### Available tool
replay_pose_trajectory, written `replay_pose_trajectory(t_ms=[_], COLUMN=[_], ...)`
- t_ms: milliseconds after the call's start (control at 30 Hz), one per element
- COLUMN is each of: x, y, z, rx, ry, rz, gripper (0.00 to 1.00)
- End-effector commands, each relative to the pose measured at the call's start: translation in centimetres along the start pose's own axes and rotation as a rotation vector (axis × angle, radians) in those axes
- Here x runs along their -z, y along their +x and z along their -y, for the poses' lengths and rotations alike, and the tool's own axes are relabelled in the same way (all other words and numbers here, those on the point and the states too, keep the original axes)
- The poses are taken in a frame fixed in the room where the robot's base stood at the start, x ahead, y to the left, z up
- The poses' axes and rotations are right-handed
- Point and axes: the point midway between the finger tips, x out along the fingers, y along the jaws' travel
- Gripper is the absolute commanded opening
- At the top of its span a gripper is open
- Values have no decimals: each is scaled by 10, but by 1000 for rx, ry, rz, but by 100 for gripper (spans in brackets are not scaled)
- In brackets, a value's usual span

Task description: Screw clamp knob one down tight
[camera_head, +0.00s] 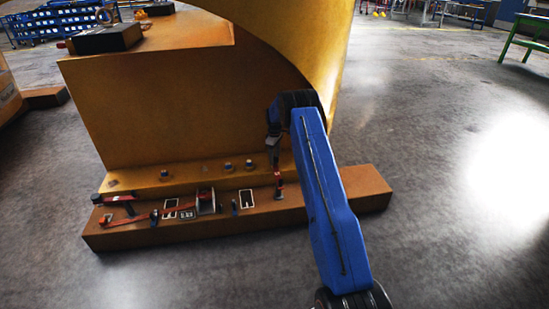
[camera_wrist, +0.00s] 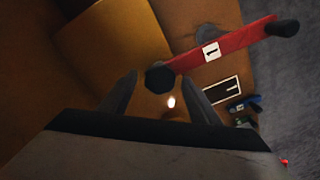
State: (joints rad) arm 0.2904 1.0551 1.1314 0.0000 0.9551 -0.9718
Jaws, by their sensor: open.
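Clamp knob one is a dark, faceted knob (camera_wrist: 160,77) at the left end of a red clamp bar (camera_wrist: 215,50) marked with a white label "1" in the wrist view. A dark cylinder (camera_wrist: 286,27) stands at the bar's other end. My gripper (camera_wrist: 159,84) is open, with one finger to each side of the knob and visible gaps between. I cannot tell how far down the fingers reach along the knob. In the head view my gripper (camera_head: 276,168) points down over the red clamp (camera_head: 279,184) near the right part of the ledge; the knob is too small to make out there.
The clamp is on a brown ledge (camera_head: 350,188) at the foot of a large yellow casting (camera_head: 165,110). Several bolts (camera_head: 228,166) line the step behind. Floor to the right is clear.

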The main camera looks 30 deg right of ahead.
Motion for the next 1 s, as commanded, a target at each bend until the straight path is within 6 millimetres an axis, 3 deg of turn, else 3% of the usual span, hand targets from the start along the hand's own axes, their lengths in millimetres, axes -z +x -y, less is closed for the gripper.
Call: replay_pose_trajectory(t_ms=[133,300,667,1000], x=[0,0,0,0], y=[0,0,0,0], z=[0,0,0,0], rx=[0,0,0,0], ry=[0,0,39,260], rz=[0,0,0,0], gripper=[57,16,15,15])
